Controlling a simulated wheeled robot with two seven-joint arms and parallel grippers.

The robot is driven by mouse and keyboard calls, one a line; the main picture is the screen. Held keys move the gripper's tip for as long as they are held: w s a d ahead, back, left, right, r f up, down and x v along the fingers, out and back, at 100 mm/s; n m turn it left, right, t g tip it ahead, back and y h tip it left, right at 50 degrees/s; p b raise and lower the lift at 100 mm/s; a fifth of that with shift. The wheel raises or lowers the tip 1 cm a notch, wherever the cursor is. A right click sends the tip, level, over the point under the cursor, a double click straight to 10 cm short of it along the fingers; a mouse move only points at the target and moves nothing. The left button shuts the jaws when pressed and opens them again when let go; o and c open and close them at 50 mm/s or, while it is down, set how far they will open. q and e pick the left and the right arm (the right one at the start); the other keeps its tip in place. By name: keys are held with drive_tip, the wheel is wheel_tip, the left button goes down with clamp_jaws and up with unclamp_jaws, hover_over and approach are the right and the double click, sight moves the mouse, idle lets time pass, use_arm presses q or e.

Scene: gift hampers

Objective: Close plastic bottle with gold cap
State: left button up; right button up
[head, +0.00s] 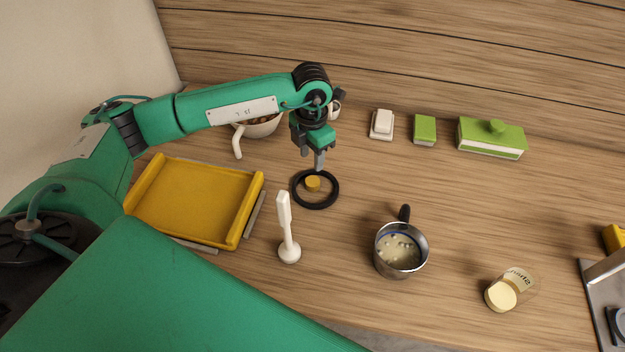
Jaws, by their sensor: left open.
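A small gold cap (312,183) shows inside a black ring (316,205) on the wooden table, near the middle of the view. My left gripper (319,163) points down just above and behind the cap; it is open, with its fingers seen nearly edge-on and nothing visible between them. I cannot tell whether the fingers touch the ring. A clear, labelled container (518,280) with a pale yellow round end lies or stands at the right front; I cannot tell if it is the plastic bottle. My right gripper is not in view.
A yellow tray (195,203) is at left, a white bowl (262,128) behind it. A white pestle-like tool (286,232) and a steel pot (401,250) stand in front. A green butter dish (491,137), green block (424,130) and white block (382,124) line the back. The right middle is clear.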

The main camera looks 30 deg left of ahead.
sight(311, 181)
use_arm(q)
wheel_tip(311, 181, down, 4)
drive_tip(key=shift+s+r+p, duration=0.1)
drive_tip(key=shift+p, duration=0.35)
drive_tip(key=shift+f, duration=0.3)
drive_tip(key=shift+f+p, duration=0.25)
drive_tip(key=shift+p, duration=0.15)
wheel_tip(311, 181, down, 4)
drive_tip(key=shift+f+p, duration=0.1)
drive_tip(key=shift+p, duration=1)
drive_tip(key=shift+f, duration=0.25)
drive_tip(key=shift+c, duration=0.2)
